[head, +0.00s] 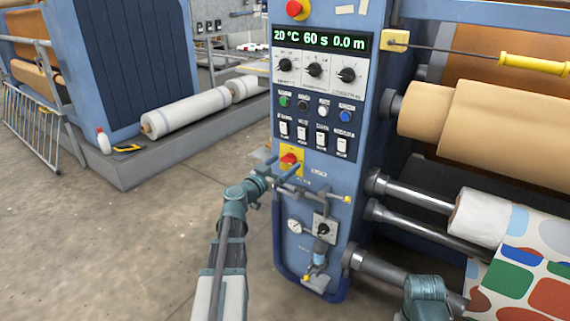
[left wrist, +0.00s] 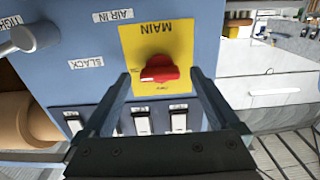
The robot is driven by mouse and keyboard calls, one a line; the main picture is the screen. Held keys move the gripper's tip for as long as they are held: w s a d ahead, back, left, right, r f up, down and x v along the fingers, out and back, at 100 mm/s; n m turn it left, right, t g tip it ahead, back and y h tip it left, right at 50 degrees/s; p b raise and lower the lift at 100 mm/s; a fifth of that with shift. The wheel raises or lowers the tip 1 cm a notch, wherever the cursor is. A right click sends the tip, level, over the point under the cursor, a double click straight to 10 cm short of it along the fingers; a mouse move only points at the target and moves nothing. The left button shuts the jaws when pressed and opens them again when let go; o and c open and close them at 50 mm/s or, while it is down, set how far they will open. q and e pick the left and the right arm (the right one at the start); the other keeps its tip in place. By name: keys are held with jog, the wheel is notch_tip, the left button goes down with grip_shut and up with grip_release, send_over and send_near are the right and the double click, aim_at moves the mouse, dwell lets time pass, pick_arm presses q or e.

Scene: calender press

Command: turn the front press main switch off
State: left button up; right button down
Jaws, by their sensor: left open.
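The main switch is a red rotary knob (head: 289,160) on a yellow plate (head: 298,151), low on the blue front panel of the press. In the left wrist view the picture is upside down, and the red knob (left wrist: 160,69) on the yellow plate (left wrist: 143,38) labelled MAIN lies between my fingers. Its red grip lies roughly crosswise in that view. My left gripper (head: 278,170) is open at the switch, with one finger on each side of the knob and visible gaps to it. Part of the plate is hidden by the gripper in the head view.
Above the switch are white rocker switches (head: 321,139), coloured buttons (head: 322,111), dials (head: 315,70) and a display (head: 319,40). A red emergency button (head: 296,8) sits on top. Below are a gauge (head: 295,227) and valve.

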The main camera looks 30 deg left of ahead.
pick_arm(q)
jog(key=shift+w, duration=0.6)
